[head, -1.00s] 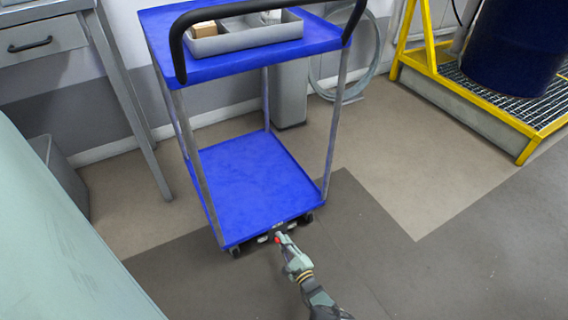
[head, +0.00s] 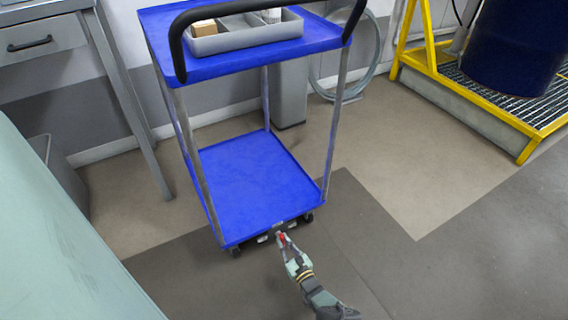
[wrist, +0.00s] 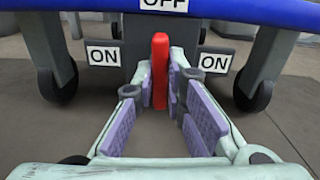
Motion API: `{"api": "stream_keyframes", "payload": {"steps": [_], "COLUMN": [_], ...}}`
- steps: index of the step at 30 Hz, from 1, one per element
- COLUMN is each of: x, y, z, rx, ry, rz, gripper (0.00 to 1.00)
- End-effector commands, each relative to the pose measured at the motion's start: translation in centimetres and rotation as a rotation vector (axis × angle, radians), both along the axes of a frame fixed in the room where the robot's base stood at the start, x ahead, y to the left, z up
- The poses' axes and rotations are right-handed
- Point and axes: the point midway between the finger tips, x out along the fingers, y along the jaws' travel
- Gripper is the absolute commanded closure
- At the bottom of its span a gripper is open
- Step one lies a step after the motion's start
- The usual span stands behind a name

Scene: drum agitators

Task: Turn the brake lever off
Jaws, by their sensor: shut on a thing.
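The brake lever (wrist: 160,62) is a red upright bar under the front edge of the blue cart (head: 248,185). In the wrist view it stands between two ON labels, with its top just below the OFF label (wrist: 164,4). My gripper (wrist: 161,92) is shut on the lever, one purple-padded finger on each side. In the head view my gripper (head: 284,243) is low at the cart's near edge, with a bit of red showing at its tip. The lever's lower part is partly hidden between the fingers.
The cart's caster wheels (wrist: 57,72) stand on both sides of the lever. A grey tray (head: 235,42) sits on the cart's top shelf. A yellow frame (head: 432,62) with a blue drum (head: 515,45) is at the right. The floor right of my gripper is clear.

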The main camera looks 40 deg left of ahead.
Motion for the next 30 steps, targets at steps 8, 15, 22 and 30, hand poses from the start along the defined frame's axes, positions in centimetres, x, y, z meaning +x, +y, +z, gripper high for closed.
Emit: {"api": "stream_keyframes", "payload": {"steps": [8,15,22,30], "x": [-0.05,-0.06,-0.06,-0.03], "y": [-0.03,-0.02,-0.03,-0.01], "z": [-0.02,-0.02,-0.02,-0.01], "rx": [0.026,0.031,0.031,0.030], "ry": [0.064,0.074,0.074,0.072], "rz": [0.000,0.000,0.000,0.000], "gripper": [1.00,1.00,0.88,0.70]}}
